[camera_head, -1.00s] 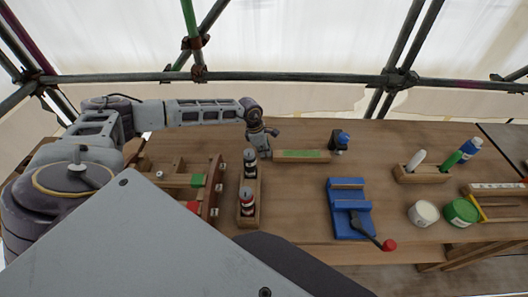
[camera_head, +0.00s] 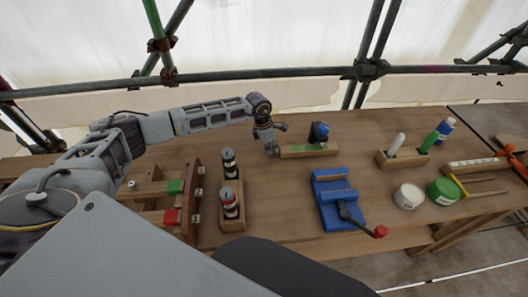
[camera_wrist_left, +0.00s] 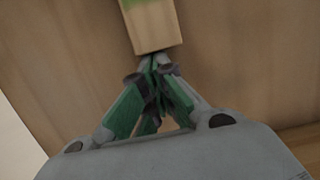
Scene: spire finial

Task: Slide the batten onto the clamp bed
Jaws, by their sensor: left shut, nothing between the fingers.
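The batten (camera_head: 298,152) is a pale wooden bar with a green patch, lying flat on the bench left of and behind the blue clamp bed (camera_head: 326,188). The clamp bed has raised blocks and a black lever with a red knob. My left gripper (camera_head: 271,152) is shut and empty, low at the batten's left end. In the left wrist view, its closed green-padded fingertips (camera_wrist_left: 154,72) are right at the end face of the batten (camera_wrist_left: 152,25); I cannot tell if they touch. My right gripper is not in view.
A dark post with a blue knob (camera_head: 319,132) stands just behind the batten's right part. A wooden rack with bottles (camera_head: 231,200) is at left. A pen block (camera_head: 402,158) and tubs (camera_head: 408,196) are at right. Bench surface is clear between batten and clamp bed.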

